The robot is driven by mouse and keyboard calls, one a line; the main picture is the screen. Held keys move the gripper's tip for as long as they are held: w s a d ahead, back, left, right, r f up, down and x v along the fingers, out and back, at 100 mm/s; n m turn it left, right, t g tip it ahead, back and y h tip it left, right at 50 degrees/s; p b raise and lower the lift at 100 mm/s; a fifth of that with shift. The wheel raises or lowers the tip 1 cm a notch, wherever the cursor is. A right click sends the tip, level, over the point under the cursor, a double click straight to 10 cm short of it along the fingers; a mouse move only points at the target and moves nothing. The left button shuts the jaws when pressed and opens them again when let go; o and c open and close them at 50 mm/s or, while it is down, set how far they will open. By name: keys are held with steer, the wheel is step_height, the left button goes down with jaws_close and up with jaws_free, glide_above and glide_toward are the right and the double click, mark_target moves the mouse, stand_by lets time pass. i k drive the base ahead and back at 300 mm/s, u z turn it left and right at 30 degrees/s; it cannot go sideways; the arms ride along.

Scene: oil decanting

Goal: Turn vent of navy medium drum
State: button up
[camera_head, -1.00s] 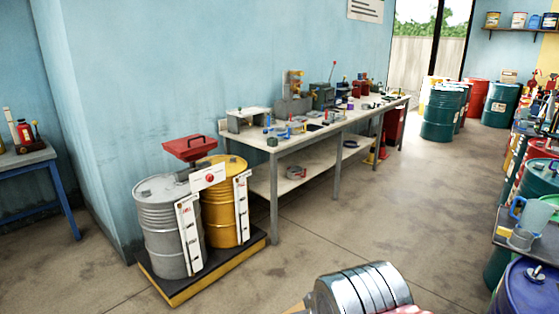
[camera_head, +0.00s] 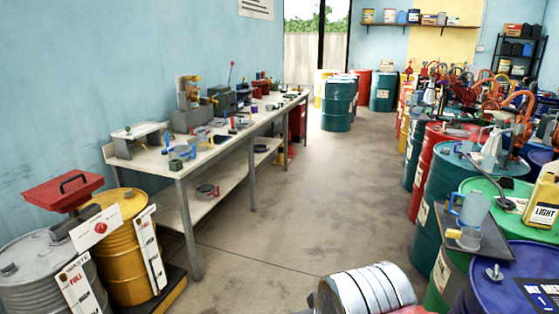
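A navy drum (camera_head: 470,291) stands at the bottom right, cut off by the picture's edge. A dark label on its top (camera_head: 541,290) reads "ME", with the rest cut off, so I cannot read the full word. A small grey fitting (camera_head: 493,272) stands up on its lid near the left side; it looks like the vent, but I cannot tell how it is turned. My own silver arm part shows at the bottom centre, left of the drum and apart from it in the picture. My gripper is not in view.
A tray with a blue-handled jug (camera_head: 472,209) stands just behind the navy drum. A yellow "LIGHT" container (camera_head: 543,198) is on the green drum (camera_head: 500,201). A workbench (camera_head: 183,160) and a yellow drum (camera_head: 118,252) stand left. The middle floor is clear.

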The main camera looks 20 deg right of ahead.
mark_target(495, 275)
steer(key=z, duration=0.4)
steer(key=i, duration=0.6)
steer(key=z, duration=0.65)
steer(key=i, duration=0.55)
steer(key=z, duration=0.3)
